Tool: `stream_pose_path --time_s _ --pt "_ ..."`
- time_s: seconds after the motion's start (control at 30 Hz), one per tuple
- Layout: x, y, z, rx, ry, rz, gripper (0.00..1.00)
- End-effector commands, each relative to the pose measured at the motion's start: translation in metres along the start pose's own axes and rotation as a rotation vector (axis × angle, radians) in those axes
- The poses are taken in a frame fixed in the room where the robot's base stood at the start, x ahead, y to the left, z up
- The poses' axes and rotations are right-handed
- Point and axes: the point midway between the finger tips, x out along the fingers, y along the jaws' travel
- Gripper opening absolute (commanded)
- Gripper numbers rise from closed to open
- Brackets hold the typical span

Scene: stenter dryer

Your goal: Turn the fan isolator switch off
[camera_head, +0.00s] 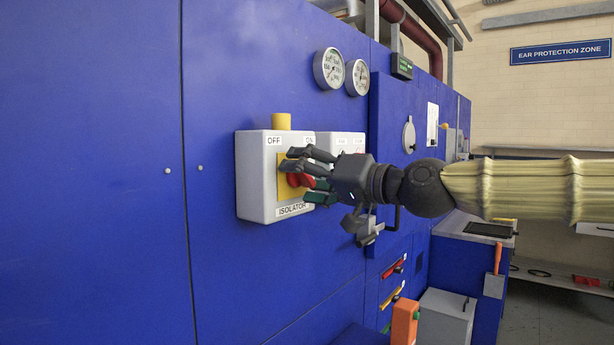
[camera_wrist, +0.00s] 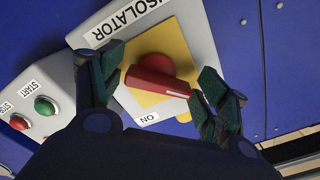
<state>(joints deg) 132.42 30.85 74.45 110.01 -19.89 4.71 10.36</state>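The isolator switch is a grey box (camera_head: 254,178) on the blue machine wall, with a yellow plate and a red knob (camera_wrist: 155,76). OFF is marked at its top left and ON at its top right in the head view. My gripper (camera_head: 296,178) is at the box, its fingers partly hiding the knob. In the wrist view my gripper (camera_wrist: 155,92) is open, with fingers on both sides of the knob. The right fingers are close to the handle's white-marked end; contact cannot be told. That end points lower right, beside the ON label; the OFF label is hidden there.
A grey box with a green START button (camera_wrist: 46,105) and a red button (camera_wrist: 19,122) stands close beside the isolator. Two round gauges (camera_head: 342,73) are above. An orange object (camera_head: 405,322) stands low at the front. The wall left of the isolator is clear.

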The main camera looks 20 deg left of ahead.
Motion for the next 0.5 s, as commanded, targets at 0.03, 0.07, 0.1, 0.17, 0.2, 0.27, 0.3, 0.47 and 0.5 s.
stream_pose_path --time_s 0.03,0.07,0.1,0.17,0.2,0.27,0.3,0.47,0.5 --pt "-0.0001 -0.0002 -0.0005 0.0 0.001 0.0 0.84" --pt "-0.0001 -0.0002 -0.0006 0.0 0.001 0.0 0.84" --pt "-0.0001 -0.0004 -0.0008 0.0 0.001 0.0 0.84" --pt "-0.0001 -0.0005 -0.001 0.0 0.002 -0.001 0.84" --pt "-0.0001 -0.0005 -0.0011 0.001 0.002 -0.001 0.84" --pt "-0.0001 -0.0006 -0.0012 0.001 0.002 -0.001 0.84" --pt "-0.0003 -0.0006 -0.0014 0.001 0.002 -0.001 0.84" --pt "-0.0053 -0.0006 -0.0018 0.001 0.003 -0.001 0.84" --pt "-0.0084 -0.0007 -0.0018 0.001 0.003 -0.001 0.84"
